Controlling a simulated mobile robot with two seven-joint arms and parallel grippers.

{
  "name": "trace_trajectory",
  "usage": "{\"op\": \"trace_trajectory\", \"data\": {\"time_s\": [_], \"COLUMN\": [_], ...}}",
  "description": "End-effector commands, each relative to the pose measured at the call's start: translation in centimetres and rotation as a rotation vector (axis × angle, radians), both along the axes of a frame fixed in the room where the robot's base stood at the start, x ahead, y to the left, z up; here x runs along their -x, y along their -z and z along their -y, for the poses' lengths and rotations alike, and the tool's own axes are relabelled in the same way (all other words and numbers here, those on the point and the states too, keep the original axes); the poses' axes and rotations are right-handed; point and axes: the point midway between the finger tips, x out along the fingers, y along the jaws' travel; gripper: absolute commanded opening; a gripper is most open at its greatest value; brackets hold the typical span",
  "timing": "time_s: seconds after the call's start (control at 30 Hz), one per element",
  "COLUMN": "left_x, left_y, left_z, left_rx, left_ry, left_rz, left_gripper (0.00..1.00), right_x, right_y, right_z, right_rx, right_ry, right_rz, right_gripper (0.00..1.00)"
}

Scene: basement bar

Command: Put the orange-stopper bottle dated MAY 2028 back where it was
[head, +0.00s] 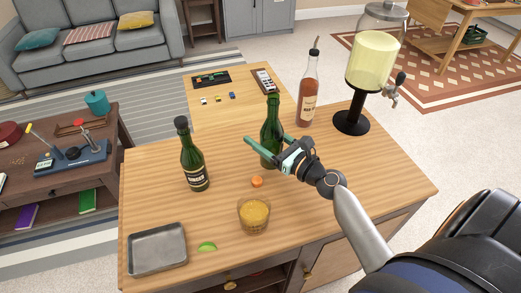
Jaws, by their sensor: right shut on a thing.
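My right gripper (272,151) is shut on a green bottle (271,118) in the middle of the wooden counter (225,230). The bottle is upright, and its base looks to be at counter height. Its label and date are hidden. A second green bottle (193,160) with a dark top and dark label stands upright to the left. A small orange piece (257,181) lies in front of the held bottle; I cannot tell whether it is a stopper. No date is readable. My left gripper is not in view.
A pink bottle (307,95) and a drink dispenser (370,65) stand at the back right. A glass of orange drink (254,215), a green wedge (207,247) and a metal tray (157,249) are in front. Free counter lies between the green bottles.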

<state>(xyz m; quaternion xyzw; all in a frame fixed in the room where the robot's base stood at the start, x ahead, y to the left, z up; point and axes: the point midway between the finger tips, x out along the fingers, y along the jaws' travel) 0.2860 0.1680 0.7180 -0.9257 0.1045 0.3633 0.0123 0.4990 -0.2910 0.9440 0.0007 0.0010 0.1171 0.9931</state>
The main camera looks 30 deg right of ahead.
Motion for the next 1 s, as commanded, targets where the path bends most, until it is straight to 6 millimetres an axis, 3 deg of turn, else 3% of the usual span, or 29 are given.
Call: {"op": "trace_trajectory", "data": {"time_s": [0.23, 0.4, 0.83, 0.87, 1.0], "left_x": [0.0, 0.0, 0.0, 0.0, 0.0], "left_y": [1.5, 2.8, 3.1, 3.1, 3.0], "left_z": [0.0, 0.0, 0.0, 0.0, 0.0], "left_rx": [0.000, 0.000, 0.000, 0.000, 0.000], "left_ry": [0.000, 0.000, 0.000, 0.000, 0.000], "left_rz": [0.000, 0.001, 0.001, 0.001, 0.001], "left_gripper": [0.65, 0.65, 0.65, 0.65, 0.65], "right_x": [-1.6, -1.4, -1.4, -1.4, -1.4], "right_y": [2.0, 4.4, 4.9, 5.1, 5.0], "right_z": [0.2, 0.2, 0.2, 0.2, 0.2], "right_rx": [-0.002, -0.003, -0.001, 0.000, 0.000], "right_ry": [0.000, 0.001, 0.000, 0.000, 0.000], "right_rz": [0.004, 0.001, 0.003, 0.000, 0.000], "right_gripper": [0.00, 0.00, 0.00, 0.75, 0.90]}}
